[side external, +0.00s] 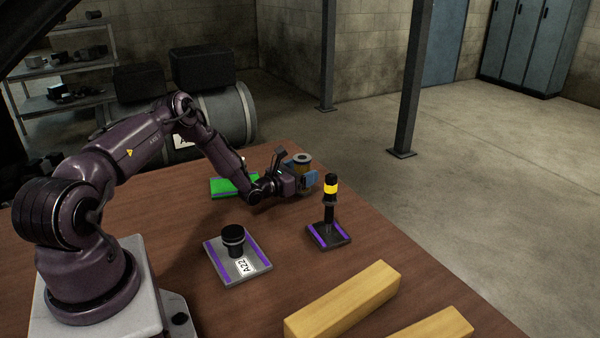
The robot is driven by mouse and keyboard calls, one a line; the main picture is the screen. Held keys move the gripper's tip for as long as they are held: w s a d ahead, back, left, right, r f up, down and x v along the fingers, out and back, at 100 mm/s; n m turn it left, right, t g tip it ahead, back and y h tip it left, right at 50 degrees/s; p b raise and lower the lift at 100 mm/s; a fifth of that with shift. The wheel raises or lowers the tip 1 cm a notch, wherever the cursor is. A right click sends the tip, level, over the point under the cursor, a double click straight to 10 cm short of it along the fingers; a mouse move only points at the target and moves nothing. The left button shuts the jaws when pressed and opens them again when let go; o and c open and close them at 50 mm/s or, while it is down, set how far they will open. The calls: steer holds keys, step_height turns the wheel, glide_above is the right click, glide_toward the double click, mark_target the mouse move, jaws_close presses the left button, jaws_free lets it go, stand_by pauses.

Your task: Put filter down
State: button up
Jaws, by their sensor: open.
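The filter appears to be the tan and grey cylinder (302,160), upright near the table's far edge. My gripper (304,178), with blue fingers, is open around its side. The fingers partly hide its lower part, so I cannot tell whether it touches the table or whether the fingers touch it. A green plate (224,187) lies to the left, partly behind my wrist.
A grey plate (222,262) marked A22, with purple strips, bears a black cylinder (234,242). A black and yellow upright part (330,192) stands on a small purple-edged base (327,237) close to my gripper. Wooden blocks (345,300) lie at the front.

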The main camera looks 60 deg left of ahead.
steer(key=shift+r, duration=0.2)
steer(key=s, duration=0.3)
steer(key=s+d, duration=0.1)
steer(key=s, duration=0.3)
steer(key=s+d, duration=0.1)
steer(key=s, duration=0.3)
steer(key=shift+d, duration=0.1)
steer(key=shift+s+d, duration=0.1)
steer(key=shift+s, duration=0.1)
steer(key=d+r+m+g+h, duration=1)
steer(key=d+r+m+h, duration=0.5)
steer(key=d+r+m, duration=0.65)
steer(key=s+d+r+m+g+y, duration=0.45)
steer(key=s+d+m, duration=0.5)
steer(key=s, duration=0.25)
steer(key=s+a+r+m+t+y, duration=0.2)
steer(key=s+a+r+m+y, duration=0.1)
steer(key=s+m+y, duration=0.4)
steer(key=shift+s+a+r, duration=0.2)
steer(key=shift+s+r, duration=0.2)
steer(key=shift+r, duration=0.3)
steer(key=shift+t, duration=0.25)
